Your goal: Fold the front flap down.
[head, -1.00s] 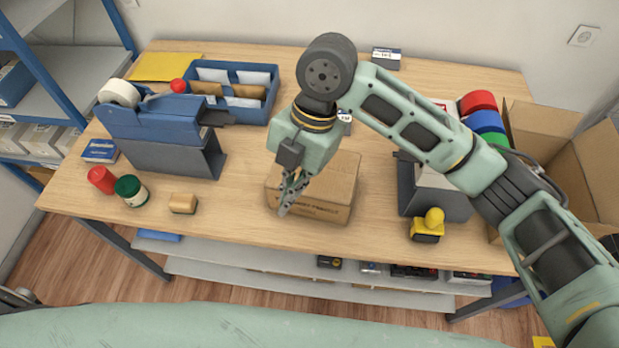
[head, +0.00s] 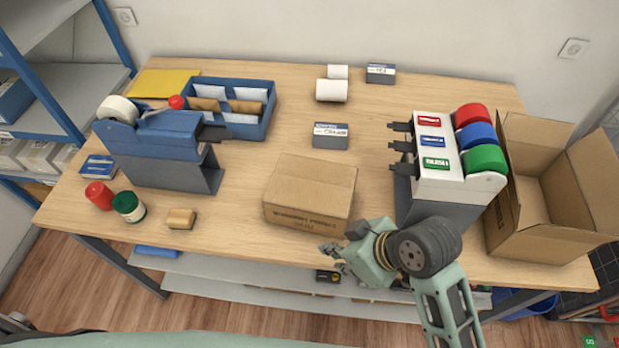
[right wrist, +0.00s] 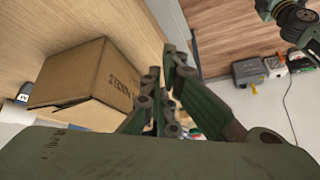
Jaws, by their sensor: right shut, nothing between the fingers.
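The cardboard box (head: 310,188) stands on the table near its front edge, at the middle. Its top looks flat and closed in the head view, with printing on its front side. It also shows in the right wrist view (right wrist: 75,78), left of the fingers. My right gripper (head: 332,258) is shut and empty. It is in front of the box, to the right and close to the table's front edge, apart from the box. The right wrist view shows its fingers (right wrist: 165,85) together. My left gripper is not in view.
A tape dispenser with red, blue and green rolls (head: 445,165) stands right of the box, beside a large open carton (head: 545,245). A blue dispenser (head: 160,150) stands at left. A tan block (head: 181,218) lies left of the box.

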